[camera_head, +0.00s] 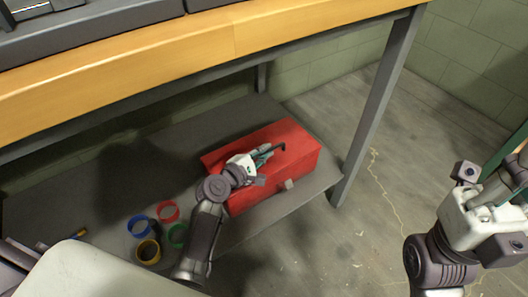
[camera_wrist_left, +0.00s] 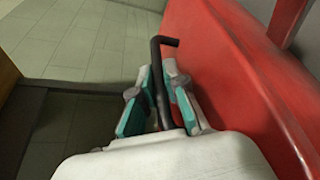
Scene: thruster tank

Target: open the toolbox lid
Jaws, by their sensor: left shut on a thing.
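The red toolbox (camera_head: 299,152) sits on the grey lower shelf under the wooden-topped bench, and its lid looks closed. Its red surface (camera_wrist_left: 225,60) fills the right side of the left wrist view. A dark bent handle (camera_head: 277,148) stands on top of the lid, and it also shows in the left wrist view (camera_wrist_left: 157,65). My left gripper (camera_head: 262,157) is over the lid, shut on the handle, with its teal-lined fingers (camera_wrist_left: 153,98) on either side of it. A small grey latch (camera_head: 288,184) is on the toolbox front. My right gripper (camera_head: 487,190) is far right, its fingertips partly hidden.
Red, blue, green and yellow rings (camera_head: 168,212) lie on the shelf (camera_head: 110,190) left of the toolbox. The bench top (camera_head: 200,50) hangs above, and a grey bench leg (camera_head: 378,105) stands right of the toolbox. The floor to the right is open.

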